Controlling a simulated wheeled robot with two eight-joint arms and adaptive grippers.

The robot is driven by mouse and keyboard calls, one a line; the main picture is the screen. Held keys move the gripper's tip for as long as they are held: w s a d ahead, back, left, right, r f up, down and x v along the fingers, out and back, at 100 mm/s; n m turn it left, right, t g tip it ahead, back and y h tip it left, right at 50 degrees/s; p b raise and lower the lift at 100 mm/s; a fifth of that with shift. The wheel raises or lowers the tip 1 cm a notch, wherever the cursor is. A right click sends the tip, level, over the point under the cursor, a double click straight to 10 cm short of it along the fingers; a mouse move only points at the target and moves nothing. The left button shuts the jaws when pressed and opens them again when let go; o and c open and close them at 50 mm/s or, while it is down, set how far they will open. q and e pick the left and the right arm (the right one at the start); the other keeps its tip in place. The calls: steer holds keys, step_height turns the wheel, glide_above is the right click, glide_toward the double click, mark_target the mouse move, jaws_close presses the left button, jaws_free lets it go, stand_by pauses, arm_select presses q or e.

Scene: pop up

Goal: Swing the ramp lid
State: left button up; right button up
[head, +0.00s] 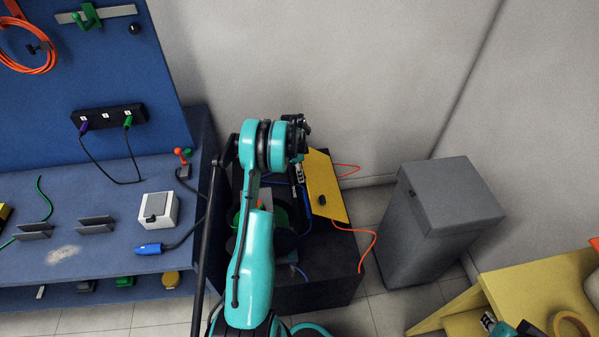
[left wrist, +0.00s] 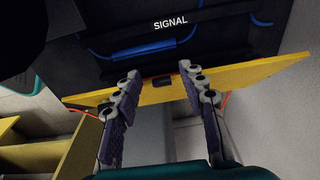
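The ramp lid is a flat yellow panel (head: 325,175) with a small dark knob (head: 322,200), standing tilted on the dark box (head: 318,282) in the head view. In the left wrist view the lid (left wrist: 252,72) is seen nearly edge-on, with its dark knob (left wrist: 163,82) near the middle. My left gripper (left wrist: 158,72) is open, its two purple-padded fingers apart on either side of the knob. Whether they touch the lid is unclear. In the head view the left gripper (head: 299,180) is partly hidden by its arm. My right gripper (head: 490,321) shows only partly at the lower right.
A black panel marked SIGNAL (left wrist: 170,24) and blue cables lie beyond the lid. An orange cable (head: 366,248) runs beside the box. A grey bin (head: 445,225) stands right, a blue workbench (head: 110,235) left, and a yellow table (head: 530,290) lower right.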

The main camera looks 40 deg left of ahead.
arm_select(q)
step_height(320, 180, up, 12)
steer(key=s+a, duration=0.1)
stand_by(0.4)
